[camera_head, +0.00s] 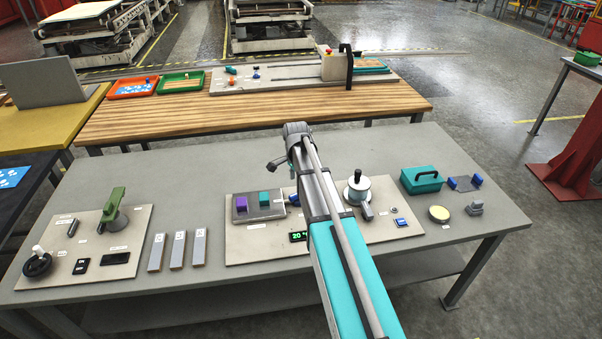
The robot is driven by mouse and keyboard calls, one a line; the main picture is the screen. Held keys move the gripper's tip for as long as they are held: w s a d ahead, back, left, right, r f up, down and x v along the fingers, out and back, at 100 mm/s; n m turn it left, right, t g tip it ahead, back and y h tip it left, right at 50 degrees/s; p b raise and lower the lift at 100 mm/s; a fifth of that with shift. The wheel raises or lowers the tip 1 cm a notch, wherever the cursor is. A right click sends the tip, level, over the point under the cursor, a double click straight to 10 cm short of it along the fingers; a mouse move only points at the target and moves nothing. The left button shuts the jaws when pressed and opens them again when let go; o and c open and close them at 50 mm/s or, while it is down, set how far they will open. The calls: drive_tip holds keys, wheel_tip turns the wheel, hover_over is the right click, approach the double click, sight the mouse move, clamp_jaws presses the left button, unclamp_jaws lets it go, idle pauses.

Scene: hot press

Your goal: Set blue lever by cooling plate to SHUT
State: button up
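My arm reaches in from the bottom and crosses in front of the middle panel. My gripper (278,163) is at its far end, above the grey table behind that panel. It is small and dark here, and I cannot tell if it is open or shut. A small blue part (293,198) shows beside a grey plate (277,211) bearing a purple and a teal block. It is partly hidden by my arm. It may be the blue lever, but its position cannot be read. Another blue piece (401,222) sits at the panel's right end. I cannot tell which plate is the cooling plate.
A round metal press with a black knob (357,188) stands right of my arm. A green display (299,236) is left of it. A teal box (421,180) stands at the right, and a green lever device (114,212) on the left panel. The table's back middle is clear.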

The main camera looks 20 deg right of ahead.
drive_tip(key=s+a+f+n+b, duration=0.1)
drive_tip(key=s+a+n, duration=0.4)
drive_tip(key=s, duration=0.3)
drive_tip(key=s+a+f+n+b, duration=0.2)
drive_tip(key=s+a+n, duration=0.3)
drive_tip(key=s+n, duration=0.2)
drive_tip(key=shift+s+a+f+n, duration=0.25)
drive_tip(key=shift+s+a+n, duration=0.15)
drive_tip(key=shift+s, duration=0.9)
drive_tip(key=shift+w+d, duration=0.1)
drive_tip(key=w+d+r+m+p, duration=0.2)
drive_tip(key=w+d+m, duration=0.4)
drive_tip(key=w, duration=0.5)
drive_tip(key=w+d+r+m+p, duration=0.2)
drive_tip(key=w+d+m, duration=0.4)
drive_tip(key=w, duration=0.6)
drive_tip(key=shift+w+d+r+m, duration=0.3)
drive_tip(key=shift+d+m, duration=0.1)
drive_tip(key=shift+d, duration=0.65)
drive_tip(key=shift+f, duration=0.15)
wheel_tip(320, 180, down, 14)
drive_tip(key=b, duration=1.3)
drive_tip(key=shift+r+b, duration=0.2)
drive_tip(key=shift+b, duration=0.1)
